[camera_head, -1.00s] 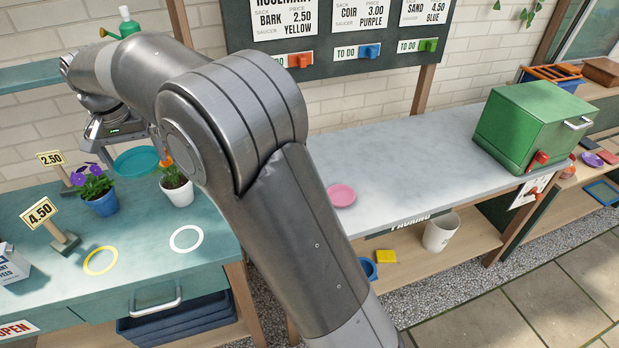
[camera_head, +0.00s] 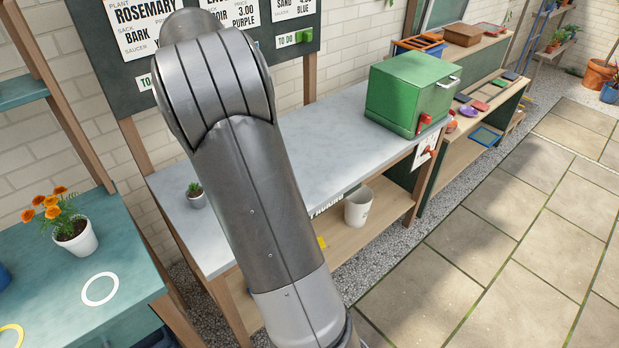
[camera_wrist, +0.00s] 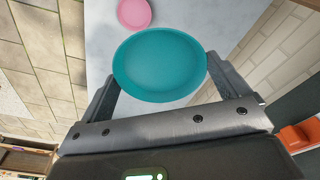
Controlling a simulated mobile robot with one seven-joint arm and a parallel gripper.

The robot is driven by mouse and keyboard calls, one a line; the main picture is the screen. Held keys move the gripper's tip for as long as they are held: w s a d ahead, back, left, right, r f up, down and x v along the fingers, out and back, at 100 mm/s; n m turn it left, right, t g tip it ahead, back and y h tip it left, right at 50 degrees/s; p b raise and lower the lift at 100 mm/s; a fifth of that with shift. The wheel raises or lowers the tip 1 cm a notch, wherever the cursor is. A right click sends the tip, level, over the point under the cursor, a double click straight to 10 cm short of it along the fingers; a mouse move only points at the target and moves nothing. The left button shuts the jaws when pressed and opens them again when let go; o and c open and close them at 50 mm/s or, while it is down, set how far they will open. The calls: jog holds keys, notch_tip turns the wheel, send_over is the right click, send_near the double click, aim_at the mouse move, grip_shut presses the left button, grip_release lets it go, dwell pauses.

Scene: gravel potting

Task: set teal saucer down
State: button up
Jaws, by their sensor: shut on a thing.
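The teal saucer (camera_wrist: 160,62) is a round, shallow dish in the wrist view. My gripper (camera_wrist: 160,80) is shut on it, with one finger at each side of its rim. Below it in that view lies the pale grey counter top (camera_wrist: 205,22); how high the saucer is above it I cannot tell. In the head view my arm hides the gripper and the saucer. The same counter (camera_head: 318,150) shows there to both sides of my arm.
A pink saucer (camera_wrist: 134,12) lies on the counter beyond the teal one. A small potted succulent (camera_head: 196,198) stands at the counter's left part, a green box (camera_head: 405,95) at its far right end. Orange marigolds in a white pot (camera_head: 75,238) stand on the teal table (camera_head: 130,255).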

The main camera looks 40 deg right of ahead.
jog(key=s+d+m, duration=0.4)
jog(key=s+d, duration=0.6)
jog(key=d, duration=0.5)
jog(key=s+d+m, duration=0.4)
jog(key=s+d, duration=0.6)
jog(key=d, duration=0.6)
send_over(315, 177)
jog(key=shift+g, duration=0.4)
notch_tip(315, 177, down, 23)
jog(key=shift+a+f, duration=0.1)
jog(key=shift+f, duration=1.95)
jog(key=shift+f, duration=0.1)
jog(key=o, duration=0.5)
jog(key=shift+o, duration=0.7)
